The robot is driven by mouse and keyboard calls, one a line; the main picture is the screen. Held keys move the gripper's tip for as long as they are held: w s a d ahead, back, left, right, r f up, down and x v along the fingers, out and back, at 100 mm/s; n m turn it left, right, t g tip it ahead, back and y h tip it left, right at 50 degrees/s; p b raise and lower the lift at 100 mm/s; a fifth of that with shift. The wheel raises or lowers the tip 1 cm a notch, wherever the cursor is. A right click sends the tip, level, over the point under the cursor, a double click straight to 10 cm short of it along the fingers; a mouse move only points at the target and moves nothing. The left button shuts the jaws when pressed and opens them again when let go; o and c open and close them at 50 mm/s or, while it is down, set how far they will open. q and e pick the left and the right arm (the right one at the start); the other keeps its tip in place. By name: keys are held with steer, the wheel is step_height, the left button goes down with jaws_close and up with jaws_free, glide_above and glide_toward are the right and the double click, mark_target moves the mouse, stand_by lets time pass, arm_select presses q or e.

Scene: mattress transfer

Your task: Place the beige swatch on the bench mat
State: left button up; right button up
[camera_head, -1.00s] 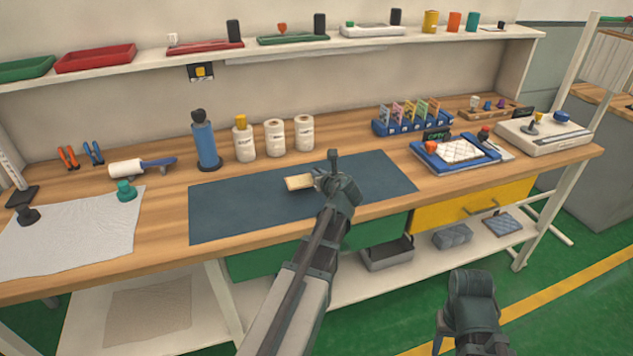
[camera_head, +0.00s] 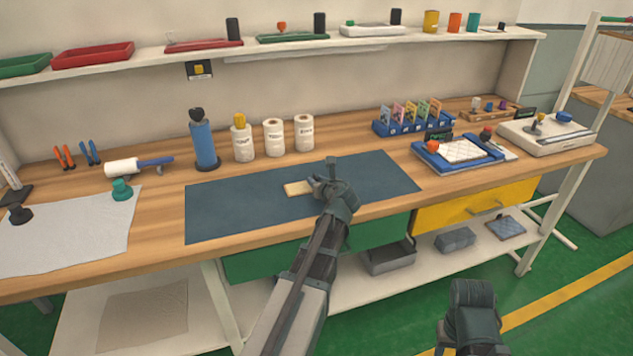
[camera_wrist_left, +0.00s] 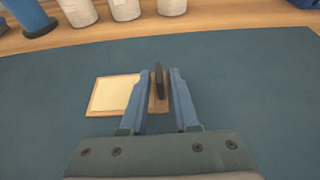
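The beige swatch (camera_head: 298,188) lies on the dark blue bench mat (camera_head: 235,207), near its middle. In the left wrist view the swatch (camera_wrist_left: 115,95) is a pale square with a tan border, just left of the fingers. A narrow tan strip with a dark upright tab (camera_wrist_left: 158,82) stands between the fingers. My left gripper (camera_head: 325,185) is low over the mat at the swatch's right side. In the wrist view its fingers (camera_wrist_left: 160,100) stand apart on either side of the tab, with gaps showing. My right gripper (camera_head: 470,315) hangs in front of the bench; its fingertips are hardly visible.
A blue bottle (camera_head: 203,140) and several white containers (camera_head: 274,137) stand behind the mat. A blue tray (camera_head: 428,160) with a quilted white pad is to the right. A white sheet (camera_head: 75,232) lies at left. The mat's left part is clear.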

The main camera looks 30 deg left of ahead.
arm_select(q)
steer(key=shift+o, duration=0.4)
steer(key=shift+r, duration=0.1)
steer(key=shift+r+p, duration=0.25)
steer(key=shift+p, duration=0.05)
steer(key=p+v, duration=0.4)
steer(key=v, duration=0.8)
steer(key=shift+d+f, duration=0.1)
steer(key=s+d+f+n+g+h+p, duration=0.1)
steer(key=s+d+n+g+h+p, duration=0.1)
steer(key=s+d+n, duration=0.4)
steer(key=s+d+f+n+g+h+p, duration=0.2)
steer(key=s+d+n, duration=0.5)
steer(key=d, duration=0.6)
steer(key=s+d+f+n+g+h+p, duration=0.2)
steer(key=s+d+n+g+h+p, duration=0.2)
steer(key=d+n, duration=0.5)
steer(key=shift+s+d+f+g+h, duration=0.25)
steer(key=shift+s+d+g+h, duration=0.3)
steer(key=shift+s, duration=0.65)
